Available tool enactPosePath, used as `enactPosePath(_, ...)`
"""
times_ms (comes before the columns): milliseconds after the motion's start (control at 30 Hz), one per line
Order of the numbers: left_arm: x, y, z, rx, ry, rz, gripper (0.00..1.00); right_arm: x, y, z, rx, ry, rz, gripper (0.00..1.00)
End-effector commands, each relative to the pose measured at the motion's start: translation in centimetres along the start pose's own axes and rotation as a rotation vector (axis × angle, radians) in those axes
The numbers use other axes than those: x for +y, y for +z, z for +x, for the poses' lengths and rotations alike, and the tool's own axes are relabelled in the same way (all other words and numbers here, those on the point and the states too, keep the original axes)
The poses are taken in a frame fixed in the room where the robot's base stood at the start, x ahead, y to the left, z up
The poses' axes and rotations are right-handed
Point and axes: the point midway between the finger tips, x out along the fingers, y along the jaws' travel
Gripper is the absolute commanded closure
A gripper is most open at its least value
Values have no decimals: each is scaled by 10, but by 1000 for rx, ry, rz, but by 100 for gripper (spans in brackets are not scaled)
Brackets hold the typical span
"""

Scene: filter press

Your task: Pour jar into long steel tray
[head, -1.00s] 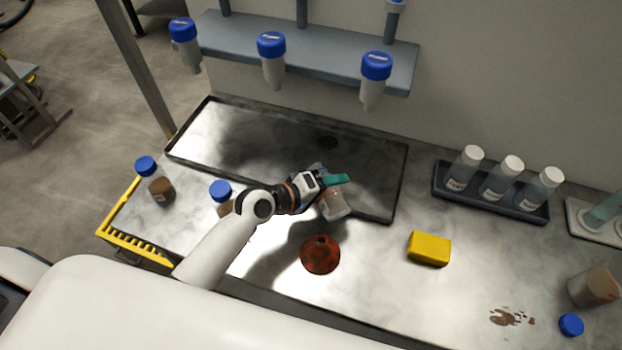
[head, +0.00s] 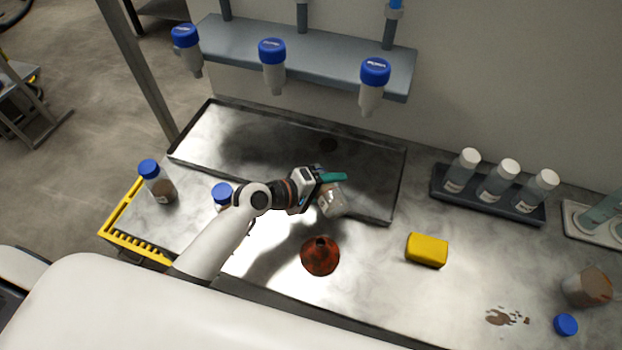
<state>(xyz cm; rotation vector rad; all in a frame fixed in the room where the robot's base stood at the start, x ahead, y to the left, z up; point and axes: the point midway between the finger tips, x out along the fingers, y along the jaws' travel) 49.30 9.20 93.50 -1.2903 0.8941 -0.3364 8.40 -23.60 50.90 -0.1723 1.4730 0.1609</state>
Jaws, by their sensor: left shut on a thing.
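My left gripper (head: 318,181) is shut on a clear jar (head: 331,201) with a pale label. The jar is tilted and held over the front edge of the long steel tray (head: 230,134), right of its middle. The gripper's body hides part of the jar, and I cannot tell how much is left in it. The tray is shallow with a dark rim and has a dark round spot, perhaps a drain, near its back. My right gripper does not show.
An orange-brown funnel-like cone (head: 320,256) stands in front of the tray. A yellow sponge (head: 427,250) lies to its right. Blue-capped jars (head: 158,182) stand at left. A rack of white-capped bottles (head: 495,194), an open brown jar (head: 587,288), a blue cap (head: 566,324) and a brown spill (head: 508,318) are at right.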

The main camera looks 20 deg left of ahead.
Motion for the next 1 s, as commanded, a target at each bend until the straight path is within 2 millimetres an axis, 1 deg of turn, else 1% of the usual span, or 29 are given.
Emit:
enactPosePath(233, 2, -2, 1, 12, 0, -27, 76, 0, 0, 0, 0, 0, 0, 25)
enactPosePath(500, 2, -10, 1, 21, 0, -48, 76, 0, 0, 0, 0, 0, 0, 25)
enactPosePath(1000, 4, -12, 2, 38, 1, -91, 76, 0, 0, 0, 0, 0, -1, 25)
